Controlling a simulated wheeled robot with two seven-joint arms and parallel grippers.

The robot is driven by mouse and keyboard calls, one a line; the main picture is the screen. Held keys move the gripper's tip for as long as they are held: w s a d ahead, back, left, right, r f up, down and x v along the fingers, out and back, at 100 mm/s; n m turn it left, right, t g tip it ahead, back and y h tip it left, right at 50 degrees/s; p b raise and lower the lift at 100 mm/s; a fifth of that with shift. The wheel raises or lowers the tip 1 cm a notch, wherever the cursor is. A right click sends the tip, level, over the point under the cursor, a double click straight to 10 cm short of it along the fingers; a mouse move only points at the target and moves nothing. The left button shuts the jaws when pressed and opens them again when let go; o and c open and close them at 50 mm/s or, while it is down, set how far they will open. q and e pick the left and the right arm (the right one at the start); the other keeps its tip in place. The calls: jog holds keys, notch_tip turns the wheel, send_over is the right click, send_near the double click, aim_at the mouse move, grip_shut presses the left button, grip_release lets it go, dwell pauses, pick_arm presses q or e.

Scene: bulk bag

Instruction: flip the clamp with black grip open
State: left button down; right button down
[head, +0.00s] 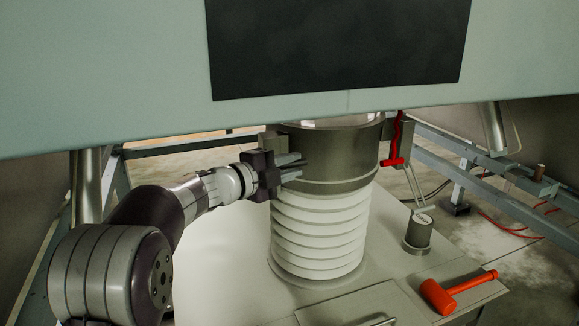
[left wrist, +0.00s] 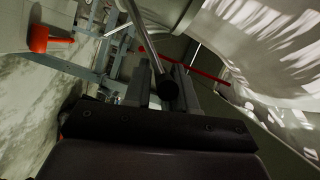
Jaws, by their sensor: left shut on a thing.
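My left gripper (head: 301,169) reaches in from the left and is at the left side of the metal collar (head: 340,160) above the white ribbed sleeve (head: 318,235). In the left wrist view, a silver rod with a black grip (left wrist: 168,90) at its end lies between the fingers, and the gripper (left wrist: 163,88) is shut on this black grip. In the head view the fingers hide most of this clamp. A second clamp with a red grip (head: 396,145) is on the right side of the collar. My right gripper is not in view.
An orange mallet (head: 437,297) lies on the platform at the front right. A grey cylinder (head: 418,232) with rods above it stands right of the sleeve. A large pale housing with a dark panel (head: 335,45) overhangs the collar. Metal frame rails (head: 470,177) run behind.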

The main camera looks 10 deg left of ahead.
pick_arm(q)
jog(key=c, duration=1.2)
grip_release()
jog(key=shift+a+r, duration=0.1)
jog(key=shift+r, duration=0.55)
jog(key=shift+o, duration=0.5)
jog(key=shift+w+f, duration=0.1)
jog(key=shift+w, duration=0.05)
jog(key=shift+w+f, duration=0.1)
jog(key=shift+f, duration=0.05)
jog(key=shift+f, duration=0.15)
jog(key=shift+a+f, duration=0.1)
jog(key=shift+a, duration=0.05)
jog(key=b+v, duration=0.6)
jog(key=v, duration=0.6)
jog(key=shift+s, duration=0.25)
